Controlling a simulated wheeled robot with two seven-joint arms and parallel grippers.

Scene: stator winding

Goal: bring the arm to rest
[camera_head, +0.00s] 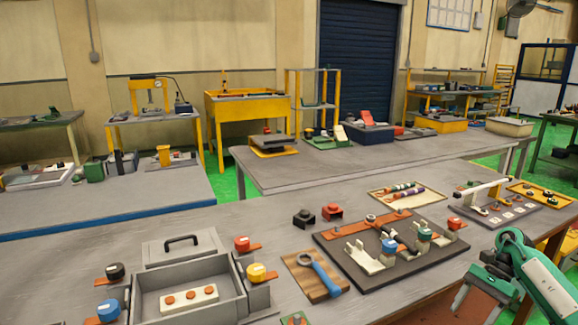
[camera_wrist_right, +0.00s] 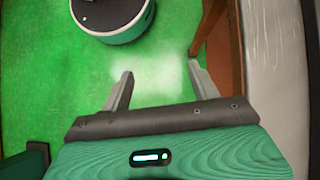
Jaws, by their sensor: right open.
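My right arm (camera_head: 530,270) shows green and grey at the lower right of the head view. It is bent beside the right end of the front workbench (camera_head: 300,225). In the right wrist view my right gripper (camera_wrist_right: 160,85) points down over the green floor. Its two grey fingers are apart with nothing between them. Part of the gripper is cut off by the bottom edge of the head view. My left arm and left gripper are not in view.
The bench holds a grey box (camera_head: 190,295), a wooden board with a blue-handled tool (camera_head: 322,275), a dark fixture plate (camera_head: 365,265) and a parts tray (camera_head: 408,196). In the wrist view the bench edge (camera_wrist_right: 282,80) and a brown leg (camera_wrist_right: 217,45) stand close right of the gripper.

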